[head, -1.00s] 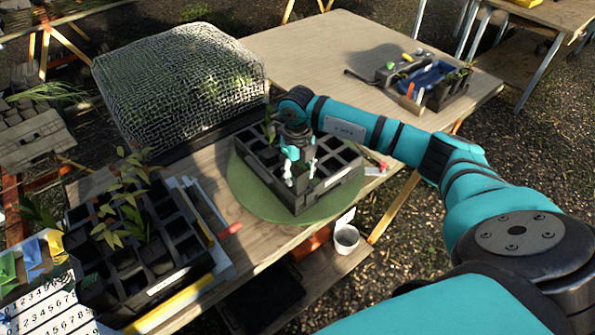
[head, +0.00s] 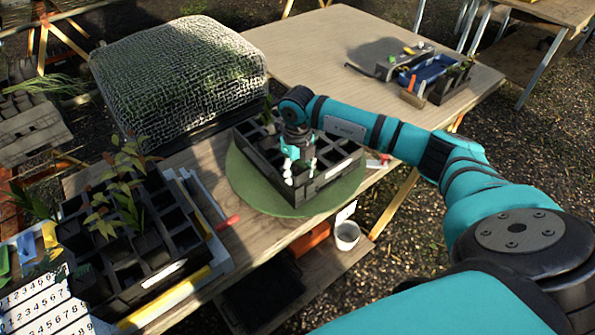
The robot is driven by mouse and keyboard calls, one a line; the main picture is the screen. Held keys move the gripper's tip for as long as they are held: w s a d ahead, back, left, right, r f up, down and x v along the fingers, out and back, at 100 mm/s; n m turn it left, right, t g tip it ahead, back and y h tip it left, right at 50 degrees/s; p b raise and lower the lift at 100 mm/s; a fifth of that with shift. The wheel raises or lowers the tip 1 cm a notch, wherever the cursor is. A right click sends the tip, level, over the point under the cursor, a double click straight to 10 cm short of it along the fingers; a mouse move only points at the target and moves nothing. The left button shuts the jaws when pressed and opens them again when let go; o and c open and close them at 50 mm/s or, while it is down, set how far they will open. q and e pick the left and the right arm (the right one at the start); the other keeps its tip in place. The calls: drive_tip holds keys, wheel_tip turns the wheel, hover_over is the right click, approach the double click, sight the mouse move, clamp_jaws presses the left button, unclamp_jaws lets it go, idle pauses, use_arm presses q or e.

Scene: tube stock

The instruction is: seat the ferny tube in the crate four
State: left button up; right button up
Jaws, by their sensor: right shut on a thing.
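A black crate (head: 325,180) with square cells stands on a round green mat (head: 248,190) near the table's front edge. Its label is too small to read. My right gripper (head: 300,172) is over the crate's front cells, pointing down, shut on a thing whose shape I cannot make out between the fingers. A green leafy shoot (head: 267,108) shows behind the gripper at the crate's back left. I cannot tell which plant is the ferny tube. My left gripper is not in view.
A larger black crate (head: 150,285) with leafy plants stands at the left, near a numbered sheet (head: 40,300). A mesh-covered dome (head: 180,75) is behind. A blue tray (head: 432,70) lies at the back right. A white cup (head: 347,236) is below the front edge. The table's back middle is clear.

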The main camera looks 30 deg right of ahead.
drive_tip(key=shift+s+a+f, duration=0.1)
drive_tip(key=shift+s+f, duration=0.1)
drive_tip(key=shift+f, duration=0.2)
drive_tip(key=shift+s+f+b, duration=0.15)
drive_tip(key=shift+f+b, duration=0.05)
drive_tip(key=shift+b, duration=0.1)
drive_tip(key=shift+a, duration=0.1)
drive_tip(key=o, duration=1.4)
drive_tip(key=shift+f, duration=0.1)
drive_tip(key=shift+c, duration=0.2)
drive_tip(key=r, duration=1.2)
drive_tip(key=shift+w+r, duration=0.25)
drive_tip(key=shift+w, duration=0.05)
